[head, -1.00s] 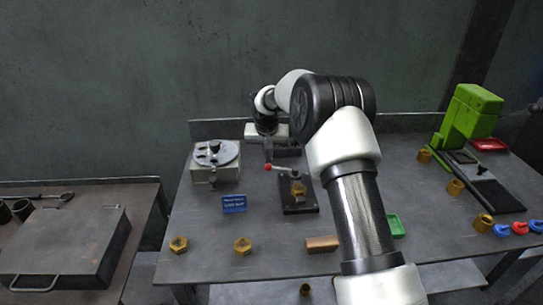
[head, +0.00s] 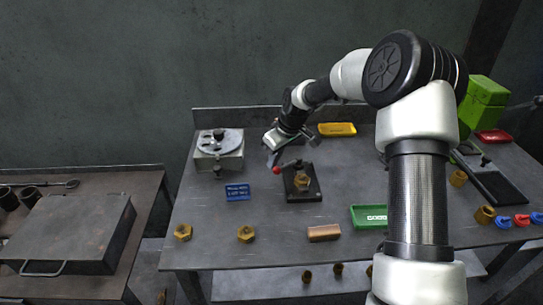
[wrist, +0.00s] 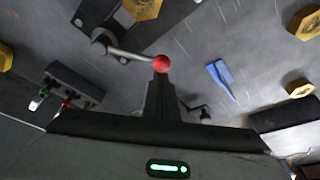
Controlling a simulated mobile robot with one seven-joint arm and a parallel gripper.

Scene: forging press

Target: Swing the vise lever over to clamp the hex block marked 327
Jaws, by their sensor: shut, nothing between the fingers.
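The vise (head: 304,193) is a dark base plate in the middle of the bench, with a brass hex block (head: 301,181) on it. I cannot read its mark. The vise lever ends in a red ball knob (head: 277,171) at the left. In the wrist view the knob (wrist: 161,63) and its grey rod run left to a pivot, with the hex block (wrist: 142,10) partly cut off above. My gripper (head: 274,153) is shut and empty, just behind the knob. In the wrist view my gripper's tips (wrist: 160,77) appear right at the knob; contact is unclear.
Loose brass hex pieces (head: 246,234) and a copper-coloured bar (head: 324,233) lie in front. A green tray (head: 369,217) is to the right, a yellow tray (head: 337,129) behind.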

